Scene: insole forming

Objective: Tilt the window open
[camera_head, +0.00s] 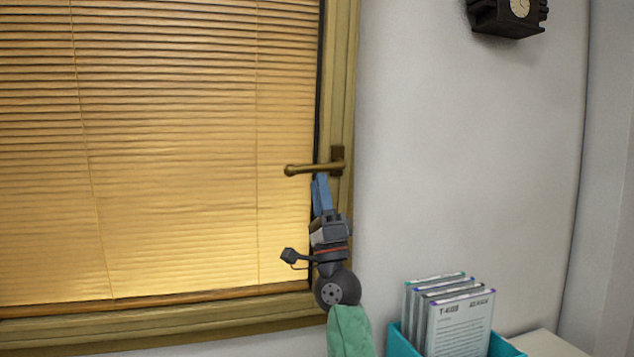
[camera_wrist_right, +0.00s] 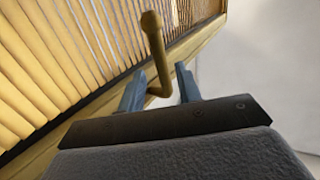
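The window (camera_head: 338,80) has a wooden frame and a closed yellow blind (camera_head: 170,150). Its brass handle (camera_head: 312,169) points left, level, from a plate on the right side of the frame. My right gripper (camera_head: 320,180) reaches up from below, its blue fingertips just under the handle. In the right wrist view the handle (camera_wrist_right: 150,50) rises between the two spread fingers of the gripper (camera_wrist_right: 160,85). The fingers look open, with a gap on both sides of the handle. My left gripper is not in view.
A teal box (camera_head: 402,343) with several upright packages (camera_head: 461,325) stands at the lower right, beside a pale surface (camera_head: 548,343). A dark clock (camera_head: 507,18) hangs at the upper right. The wall between is bare.

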